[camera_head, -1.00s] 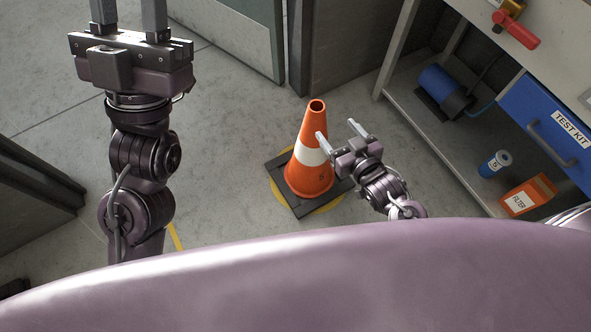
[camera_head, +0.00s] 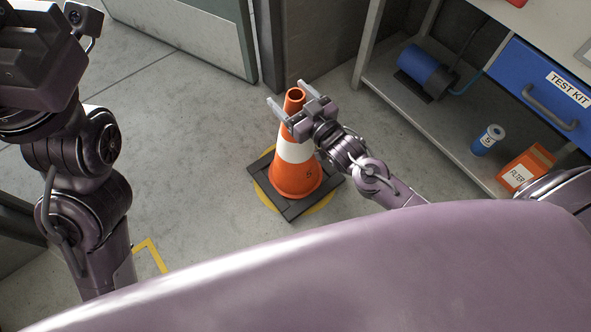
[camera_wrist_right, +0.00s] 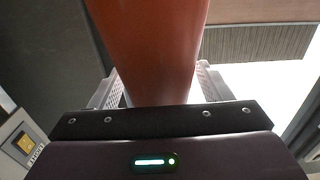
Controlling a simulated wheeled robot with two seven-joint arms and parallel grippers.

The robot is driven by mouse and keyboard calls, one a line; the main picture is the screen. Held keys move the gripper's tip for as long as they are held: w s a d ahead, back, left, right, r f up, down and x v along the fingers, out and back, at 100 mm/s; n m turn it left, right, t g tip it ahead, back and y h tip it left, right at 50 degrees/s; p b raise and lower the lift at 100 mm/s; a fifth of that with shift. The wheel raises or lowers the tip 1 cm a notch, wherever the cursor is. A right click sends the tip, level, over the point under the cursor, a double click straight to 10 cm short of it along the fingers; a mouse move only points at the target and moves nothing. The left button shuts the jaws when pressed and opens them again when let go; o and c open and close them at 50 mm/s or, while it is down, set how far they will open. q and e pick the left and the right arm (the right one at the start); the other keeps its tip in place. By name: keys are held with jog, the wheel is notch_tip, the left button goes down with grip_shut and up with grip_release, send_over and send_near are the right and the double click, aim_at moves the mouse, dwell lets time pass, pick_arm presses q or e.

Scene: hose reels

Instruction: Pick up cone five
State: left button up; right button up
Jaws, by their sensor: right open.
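The orange cone (camera_head: 296,180) with a white band and a small 5 stands upright on a black square base on the floor. My right gripper (camera_head: 286,103) is open at the upper part of the cone, with a finger on either side of it in the head view. In the right wrist view the cone's orange body (camera_wrist_right: 150,50) fills the middle, between the two open fingers (camera_wrist_right: 157,85). I cannot tell whether the fingers touch it. My left arm shows at the left; its fingertips are out of the frame.
A shelf unit (camera_head: 430,125) stands at the right, with a blue motor-like device (camera_head: 425,68), a small blue can (camera_head: 488,140), an orange filter box (camera_head: 525,168) and a blue test kit drawer (camera_head: 545,100). A door (camera_head: 190,30) stands behind. The floor left of the cone is clear.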

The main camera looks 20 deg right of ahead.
jog(key=shift+w, duration=0.15)
grip_shut()
jog(key=shift+r, duration=0.25)
dwell(0.4)
